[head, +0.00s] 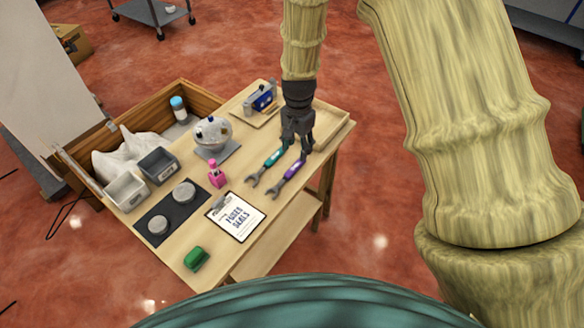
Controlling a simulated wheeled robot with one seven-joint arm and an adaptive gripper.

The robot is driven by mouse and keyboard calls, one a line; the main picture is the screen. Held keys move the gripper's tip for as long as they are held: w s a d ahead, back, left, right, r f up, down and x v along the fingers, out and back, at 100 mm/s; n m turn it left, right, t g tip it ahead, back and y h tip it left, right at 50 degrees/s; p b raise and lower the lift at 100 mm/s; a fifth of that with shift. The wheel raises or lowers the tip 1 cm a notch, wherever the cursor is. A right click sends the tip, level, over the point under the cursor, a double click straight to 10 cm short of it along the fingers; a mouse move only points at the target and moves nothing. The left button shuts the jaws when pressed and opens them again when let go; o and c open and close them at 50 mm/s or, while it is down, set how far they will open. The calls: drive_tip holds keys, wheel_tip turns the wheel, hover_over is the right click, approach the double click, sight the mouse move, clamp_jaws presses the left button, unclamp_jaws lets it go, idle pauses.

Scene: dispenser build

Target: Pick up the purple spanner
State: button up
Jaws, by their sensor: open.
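The purple spanner (290,172) lies on the wooden table in the head view, its grey open end toward the lower left and its upper end close to my gripper's right finger. A teal spanner (272,160) lies beside it on the left, roughly parallel. My gripper (296,147) is open and points down over the upper ends of both spanners. Its dark fingers hide parts of these ends. I cannot tell whether a finger touches either spanner.
The table (277,225) also bears a clipboard (235,216), a pink bottle (216,174), a silver dome device (212,135), a green object (196,258), two small bins (127,190) and a dark mat (170,225) with round pieces. A shallow tray (333,127) lies right of my gripper.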

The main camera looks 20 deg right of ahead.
sight(296, 166)
drive_tip(key=f, duration=0.1)
drive_tip(key=w+f, duration=0.1)
drive_tip(key=f, duration=0.1)
drive_tip(key=shift+f, duration=0.15)
drive_tip(key=shift+s, duration=0.2)
drive_tip(key=shift+s+f+p, duration=0.15)
drive_tip(key=shift+f+p, duration=0.05)
drive_tip(key=shift+p, duration=0.15)
drive_tip(key=shift+a+f+p, duration=0.1)
drive_tip(key=shift+f+p, duration=0.55)
drive_tip(key=shift+f, duration=1.7)
clamp_jaws()
